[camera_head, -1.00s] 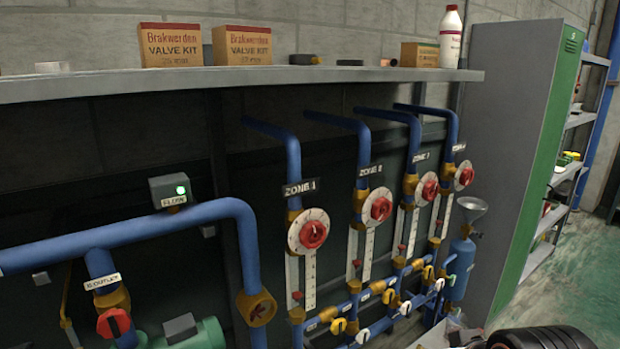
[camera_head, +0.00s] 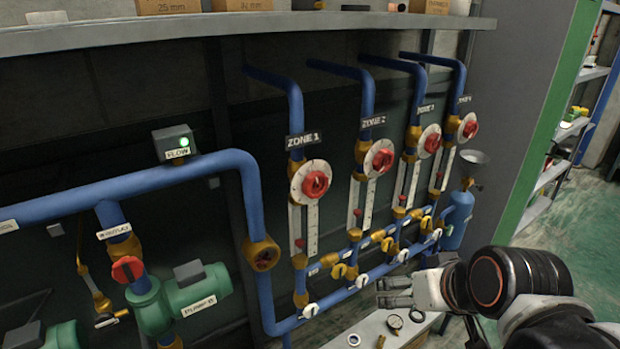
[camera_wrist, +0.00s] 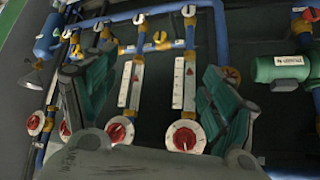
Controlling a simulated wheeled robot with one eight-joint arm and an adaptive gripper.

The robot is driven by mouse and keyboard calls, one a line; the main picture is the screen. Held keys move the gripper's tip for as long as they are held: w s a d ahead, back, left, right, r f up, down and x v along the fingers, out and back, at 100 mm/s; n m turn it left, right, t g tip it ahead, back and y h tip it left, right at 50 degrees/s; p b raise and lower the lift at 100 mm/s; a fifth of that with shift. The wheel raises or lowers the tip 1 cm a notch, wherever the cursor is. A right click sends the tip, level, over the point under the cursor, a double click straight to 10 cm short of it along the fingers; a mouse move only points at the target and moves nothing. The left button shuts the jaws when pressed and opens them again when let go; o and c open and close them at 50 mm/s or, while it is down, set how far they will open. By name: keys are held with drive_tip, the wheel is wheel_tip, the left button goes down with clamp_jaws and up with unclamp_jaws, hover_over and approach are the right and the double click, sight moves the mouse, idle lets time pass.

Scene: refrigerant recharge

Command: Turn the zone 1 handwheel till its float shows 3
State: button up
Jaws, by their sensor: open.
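The zone 1 handwheel (camera_head: 315,184) is a red knob on a round white dial, under the black "ZONE 1" label (camera_head: 302,140). Below it is a pale scale strip (camera_head: 312,228) with a small red float (camera_head: 299,243) low beside it; its marks are too small to read. My gripper (camera_head: 380,292) is open and empty, at the lower right of the handwheel and apart from it. In the wrist view, which looks upside down, the zone 1 handwheel (camera_wrist: 184,139) shows between my spread green fingers (camera_wrist: 160,75).
Handwheels for zone 2 (camera_head: 382,160) and two further zones stand to the right. A blue bottle with a funnel (camera_head: 458,215) is beyond them. A green pump (camera_head: 185,298) is at lower left. A shelf (camera_head: 250,35) runs above. Small parts lie on a low surface (camera_head: 385,330) below.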

drive_tip(key=w+a+r+n+t+y+p, duration=0.1)
drive_tip(key=w+a+r+y+p, duration=0.15)
drive_tip(key=w, duration=0.25)
drive_tip(key=w+a+r+n+y+p, duration=0.1)
drive_tip(key=w+a+r+n+p, duration=0.1)
drive_tip(key=w+a+r, duration=0.15)
drive_tip(key=n+t+y+p, duration=0.2)
drive_tip(key=y+p, duration=0.1)
drive_tip(key=p, duration=0.2)
approach(319, 185)
drive_tip(key=shift+t, duration=0.3)
drive_tip(key=b+x, duration=0.2)
drive_tip(key=x, duration=0.9)
drive_tip(key=shift+a+f, duration=0.25)
drive_tip(key=c, duration=1.1)
